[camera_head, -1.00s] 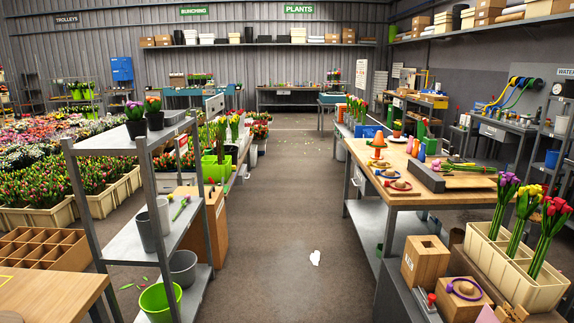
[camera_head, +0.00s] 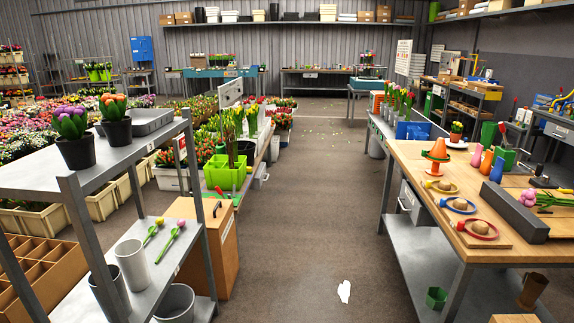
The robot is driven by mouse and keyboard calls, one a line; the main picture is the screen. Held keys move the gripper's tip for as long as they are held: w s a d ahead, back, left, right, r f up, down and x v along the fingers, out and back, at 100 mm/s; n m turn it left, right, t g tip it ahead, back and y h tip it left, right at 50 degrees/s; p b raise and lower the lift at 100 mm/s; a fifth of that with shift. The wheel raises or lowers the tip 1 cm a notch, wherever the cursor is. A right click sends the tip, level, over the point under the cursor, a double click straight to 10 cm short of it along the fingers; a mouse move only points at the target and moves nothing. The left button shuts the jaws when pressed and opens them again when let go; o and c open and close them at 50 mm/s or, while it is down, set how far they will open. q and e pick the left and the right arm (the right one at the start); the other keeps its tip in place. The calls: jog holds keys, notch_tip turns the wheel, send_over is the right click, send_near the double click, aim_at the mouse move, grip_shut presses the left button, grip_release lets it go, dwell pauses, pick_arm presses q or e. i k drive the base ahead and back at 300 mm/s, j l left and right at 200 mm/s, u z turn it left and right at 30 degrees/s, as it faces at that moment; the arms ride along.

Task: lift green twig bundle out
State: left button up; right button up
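I cannot single out a green twig bundle with certainty. A bunch of green stems with a pink bloom (camera_head: 548,199) lies at the right edge of the wooden table, behind a dark grey block. A lime-green crate (camera_head: 225,176) stands at the end of the left bench, with leafy tulips around a dark pot behind it. Two tulips with green stems (camera_head: 170,242) lie on the middle shelf of the grey rack. Neither of my grippers is in view.
The grey rack (camera_head: 150,175) with pots stands close on the left. The wooden table (camera_head: 440,170) with rings, cones and vases stands on the right. The aisle floor (camera_head: 310,200) between them is open, apart from a white scrap (camera_head: 344,291).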

aim_at(235, 152)
jog(key=i, duration=2.5)
